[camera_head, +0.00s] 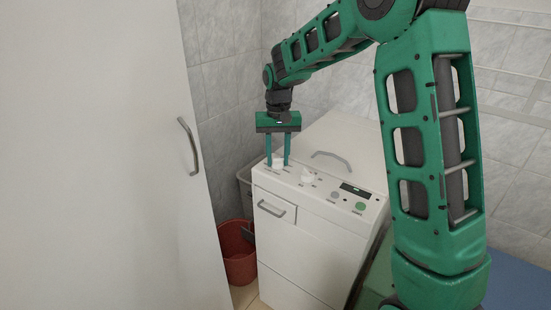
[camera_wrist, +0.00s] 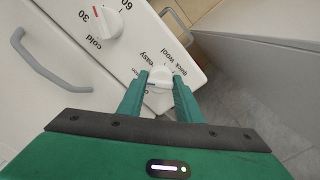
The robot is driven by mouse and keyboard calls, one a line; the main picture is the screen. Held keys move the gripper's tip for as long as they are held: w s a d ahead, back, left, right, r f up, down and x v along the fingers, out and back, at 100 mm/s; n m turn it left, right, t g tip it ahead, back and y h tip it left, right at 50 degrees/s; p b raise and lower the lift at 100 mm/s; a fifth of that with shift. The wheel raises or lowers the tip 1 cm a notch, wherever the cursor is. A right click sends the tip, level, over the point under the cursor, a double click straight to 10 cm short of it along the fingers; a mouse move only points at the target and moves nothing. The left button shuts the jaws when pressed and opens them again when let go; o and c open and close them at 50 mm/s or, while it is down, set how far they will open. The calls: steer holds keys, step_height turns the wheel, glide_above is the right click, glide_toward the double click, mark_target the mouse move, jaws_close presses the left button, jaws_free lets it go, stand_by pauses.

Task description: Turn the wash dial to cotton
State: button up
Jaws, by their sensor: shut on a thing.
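The wash dial (camera_wrist: 161,74) is a white round knob on the washing machine's panel. In the wrist view the labels "easy", "quick" and "wool" show around it. "Cotton" cannot be read there; part of the print is hidden by my fingers. A bluish mark shows on the dial's near part. My gripper (camera_wrist: 159,98) is shut on the dial, one finger on each side. In the head view my gripper (camera_head: 278,163) points down at the panel's left end, and the dial (camera_head: 277,162) is small between the fingers.
A second white dial (camera_wrist: 101,20), marked cold, 30 and 60, sits beside it on the washing machine (camera_head: 330,240). A display (camera_head: 355,190) and buttons lie farther right. A white door (camera_head: 110,150) fills the left. A red bucket (camera_head: 237,255) stands beside the machine.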

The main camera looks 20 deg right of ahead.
stand_by(0.3)
steer(key=o, duration=1)
steer(key=shift+o, duration=0.2)
steer(key=shift+r, duration=0.1)
step_height(320, 180, up, 11)
steer(key=shift+f, duration=0.2)
